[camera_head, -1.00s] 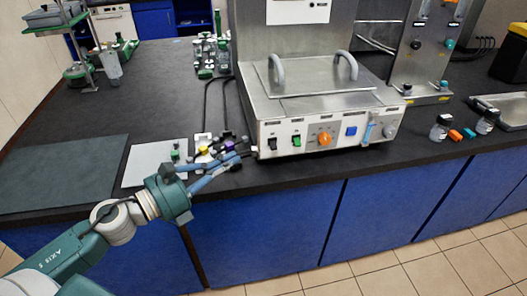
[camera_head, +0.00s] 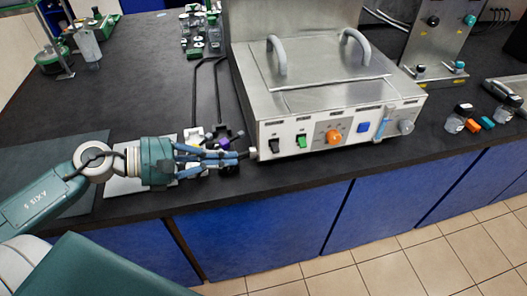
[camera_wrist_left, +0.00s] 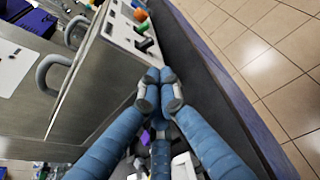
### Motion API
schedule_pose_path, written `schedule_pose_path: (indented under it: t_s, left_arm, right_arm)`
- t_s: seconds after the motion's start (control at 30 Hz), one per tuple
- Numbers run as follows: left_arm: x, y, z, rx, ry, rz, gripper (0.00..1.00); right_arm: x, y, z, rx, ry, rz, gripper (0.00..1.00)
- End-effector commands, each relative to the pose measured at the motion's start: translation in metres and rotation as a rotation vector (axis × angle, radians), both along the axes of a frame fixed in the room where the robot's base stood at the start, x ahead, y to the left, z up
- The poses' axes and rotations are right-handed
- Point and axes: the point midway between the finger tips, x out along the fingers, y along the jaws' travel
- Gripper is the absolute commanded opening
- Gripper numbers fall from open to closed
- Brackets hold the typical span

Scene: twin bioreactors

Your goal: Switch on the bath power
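The steel bath (camera_head: 310,105) stands on the dark bench, its front panel facing me. The panel carries a black rocker switch (camera_head: 274,146) at its left end and a green switch (camera_head: 301,141) beside it. The rocker's up or down position is too small to tell. My left gripper (camera_head: 246,155) points right, its blue fingers drawn together and empty, just left of the panel's left edge. In the left wrist view, its fingertips (camera_wrist_left: 160,86) meet, with the black switch (camera_wrist_left: 146,44) and green switch (camera_wrist_left: 139,29) beyond, apart from them. My right gripper is out of view.
A purple-topped item (camera_head: 224,143) and other small parts lie behind my fingers. Small bottles (camera_head: 458,118) stand right of the bath.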

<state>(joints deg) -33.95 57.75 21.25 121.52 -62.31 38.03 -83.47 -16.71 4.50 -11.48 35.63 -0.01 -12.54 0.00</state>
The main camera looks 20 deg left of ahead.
Motion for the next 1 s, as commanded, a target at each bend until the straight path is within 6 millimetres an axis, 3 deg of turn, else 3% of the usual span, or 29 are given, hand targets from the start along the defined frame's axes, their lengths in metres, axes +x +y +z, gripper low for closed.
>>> schedule_pose_path:
  t_s: [0.1, 0.2, 0.6, 1.0]
  left_arm:
    - [0.0, 0.0, 0.0, -0.001, 0.0, 0.001, 0.0]
    - [0.003, -0.003, -0.001, -0.001, 0.0, 0.0, 0.0]
    - [0.033, -0.037, -0.013, -0.003, -0.004, 0.001, 0.0]
    - [0.059, -0.069, -0.027, -0.004, -0.001, 0.004, 0.0]
  right_arm:
    - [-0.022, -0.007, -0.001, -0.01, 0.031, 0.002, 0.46]
    - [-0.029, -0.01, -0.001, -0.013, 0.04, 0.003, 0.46]
    - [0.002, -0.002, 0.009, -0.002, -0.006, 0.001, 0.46]
    - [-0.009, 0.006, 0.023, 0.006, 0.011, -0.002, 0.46]
